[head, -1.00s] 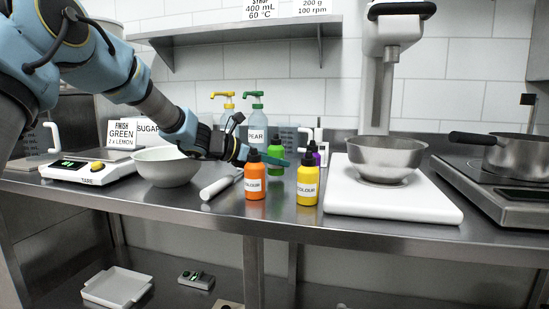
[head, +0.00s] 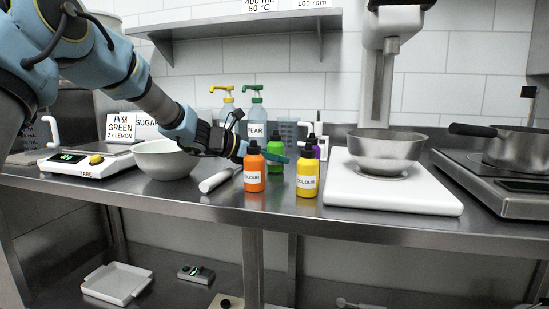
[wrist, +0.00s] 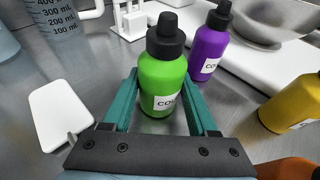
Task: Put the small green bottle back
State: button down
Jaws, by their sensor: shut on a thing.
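The small green bottle (head: 276,147) with a black cap is upright in the row of colour bottles on the counter, behind the orange and yellow ones. In the wrist view the green bottle (wrist: 162,78) stands between the teal fingers of my gripper (wrist: 160,90), which is shut on it. My gripper (head: 272,157) reaches it from the left in the head view. Its base looks to be at counter level, but whether it touches is not clear.
An orange bottle (head: 254,168) and a yellow bottle (head: 306,174) stand in front. A purple bottle (wrist: 209,45) stands close behind on the right. A white mixer base (head: 390,200) is to the right, a white bowl (head: 166,160) to the left.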

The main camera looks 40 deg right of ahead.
jog(key=shift+f+b, duration=0.45)
jog(key=shift+f, duration=0.05)
jog(key=shift+c, duration=0.5)
grip_release()
jog(key=b+v, duration=0.1)
jog(key=v, duration=1)
jog(key=shift+d+r, duration=0.1)
jog(key=shift+r, duration=0.05)
